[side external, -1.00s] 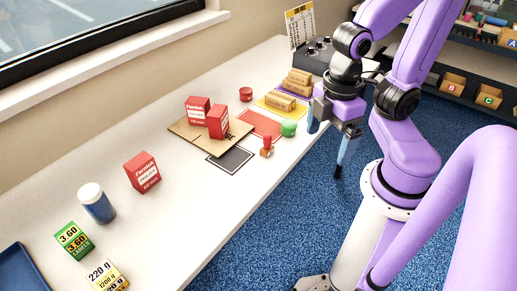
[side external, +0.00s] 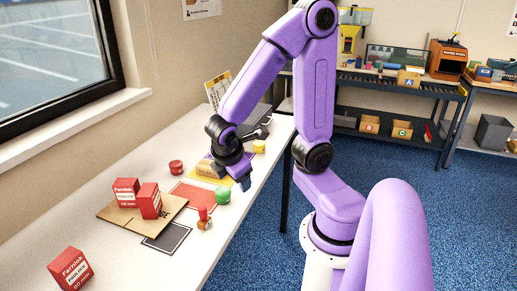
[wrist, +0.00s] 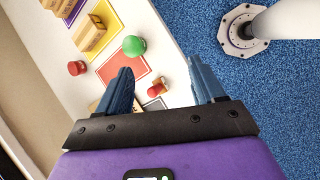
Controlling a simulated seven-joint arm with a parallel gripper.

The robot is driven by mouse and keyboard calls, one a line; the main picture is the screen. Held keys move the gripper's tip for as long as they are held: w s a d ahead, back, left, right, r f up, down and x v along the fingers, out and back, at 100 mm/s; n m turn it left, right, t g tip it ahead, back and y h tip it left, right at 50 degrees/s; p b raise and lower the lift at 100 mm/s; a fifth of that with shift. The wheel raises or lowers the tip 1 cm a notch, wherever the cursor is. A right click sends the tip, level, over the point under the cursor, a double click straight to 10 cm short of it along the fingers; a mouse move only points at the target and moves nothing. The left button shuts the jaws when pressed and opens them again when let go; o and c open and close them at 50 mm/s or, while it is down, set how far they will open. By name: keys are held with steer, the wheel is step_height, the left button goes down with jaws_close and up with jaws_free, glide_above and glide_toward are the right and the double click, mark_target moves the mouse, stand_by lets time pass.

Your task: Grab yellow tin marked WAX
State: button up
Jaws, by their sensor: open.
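A small yellow tin (side external: 259,146) stands on the bench near its far right edge in the side view, beyond my gripper. Any WAX marking is too small to read. My gripper (side external: 244,184) is low over the right edge of the bench, nearer the camera than the yellow tin and apart from it. The yellow tin does not show in the wrist view.
Tan blocks (wrist: 90,34) lie on a yellow mat. Red boxes (side external: 149,201) sit on flat cardboard (side external: 115,213). A dark machine (side external: 256,117) stands at the far end.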

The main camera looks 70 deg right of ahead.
steer(key=w+d+f+n+h, duration=0.1)
steer(key=w+d+h, duration=0.35)
steer(key=d, duration=0.55)
steer(key=n+h, duration=0.3)
steer(key=n, duration=0.4)
glide_toward(258, 145)
steer(key=x, duration=0.6)
steer(key=shift+s+d+f, duration=0.1)
steer(key=shift+s+d, duration=0.05)
steer(key=shift+d, duration=0.25)
steer(key=shift+x, duration=2.75)
steer(key=shift+a+f, duration=0.1)
steer(key=shift+c, duration=0.3)
